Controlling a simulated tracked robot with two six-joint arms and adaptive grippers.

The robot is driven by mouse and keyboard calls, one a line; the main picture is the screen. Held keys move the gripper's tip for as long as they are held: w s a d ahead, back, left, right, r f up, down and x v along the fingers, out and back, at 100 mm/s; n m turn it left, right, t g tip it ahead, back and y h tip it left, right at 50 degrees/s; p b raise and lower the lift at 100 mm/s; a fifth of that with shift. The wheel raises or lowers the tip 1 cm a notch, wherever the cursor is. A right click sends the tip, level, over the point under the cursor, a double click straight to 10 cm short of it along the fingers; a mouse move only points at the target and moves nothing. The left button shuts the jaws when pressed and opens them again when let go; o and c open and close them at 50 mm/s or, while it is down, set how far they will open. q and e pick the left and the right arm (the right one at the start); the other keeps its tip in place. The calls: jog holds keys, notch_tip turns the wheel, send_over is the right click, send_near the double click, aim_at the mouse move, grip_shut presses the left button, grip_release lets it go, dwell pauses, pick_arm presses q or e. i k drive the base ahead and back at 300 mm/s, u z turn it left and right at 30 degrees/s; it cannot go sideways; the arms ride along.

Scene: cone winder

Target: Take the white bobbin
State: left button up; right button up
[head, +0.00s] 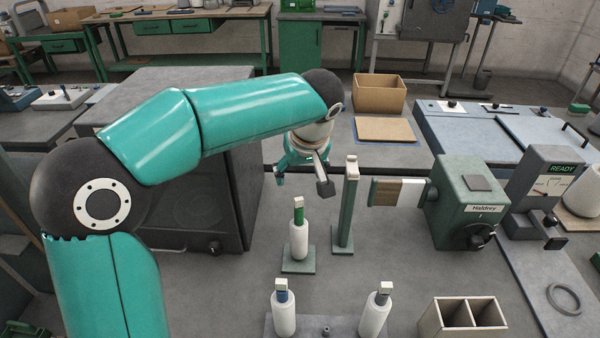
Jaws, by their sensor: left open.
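Three pale bobbins stand upright below my left gripper (303,181). The bobbin with a blue neck (284,315) is on the same base to the left. The bobbin with a green neck (299,241) stands on a small green stand (298,267). Each has a cream block on top. My left gripper is open and empty, farther back than the green-necked bobbin and apart from all three. My right gripper is out of view.
A green post (345,215) stands just right of the green-necked bobbin. The green winder (467,205) holds a brown and white spool (397,192). A two-compartment box (430,322) sits right of the front bobbins. A dark cabinet (185,212) is behind my left arm.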

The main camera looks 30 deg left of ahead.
aim_at(299, 234)
jog(key=k, duration=1)
